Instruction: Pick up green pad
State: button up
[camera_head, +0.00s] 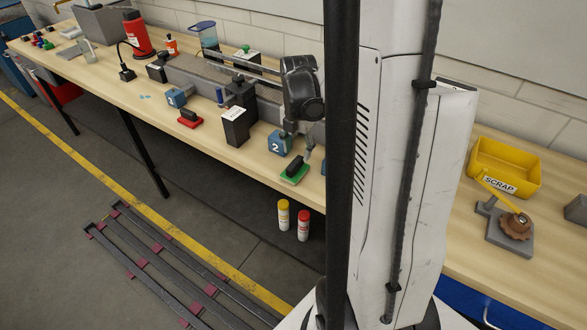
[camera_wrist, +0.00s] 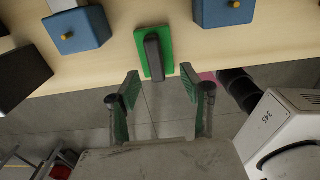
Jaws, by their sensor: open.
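The green pad (camera_wrist: 142,57) has a dark block-shaped handle (camera_wrist: 154,58) on top. It lies at the front edge of the wooden bench, and in the head view the green pad (camera_head: 294,173) lies in front of a blue block marked 2. My gripper (camera_wrist: 161,86) is open in the wrist view, its two fingers apart with nothing between them. The pad is just ahead of the fingertips, lined up with the gap, and the handle's lower end reaches near it. In the head view my gripper (camera_head: 303,146) is just above and behind the pad, partly hard to make out.
Blue blocks with yellow knobs (camera_wrist: 77,29) (camera_wrist: 226,10) stand either side of the pad. A red pad (camera_head: 190,121) and a dark box (camera_head: 237,126) are to its left on the bench (camera_head: 215,151). Two bottles (camera_head: 284,216) (camera_head: 303,225) stand below the front edge.

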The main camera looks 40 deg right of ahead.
aim_at(295, 162)
jog(key=shift+w+a+f, duration=0.1)
jog(key=shift+w+f, duration=0.1)
jog(key=shift+f, duration=1.45)
jog(key=shift+w+f, duration=0.2)
jog(key=shift+f, duration=1.45)
grip_shut()
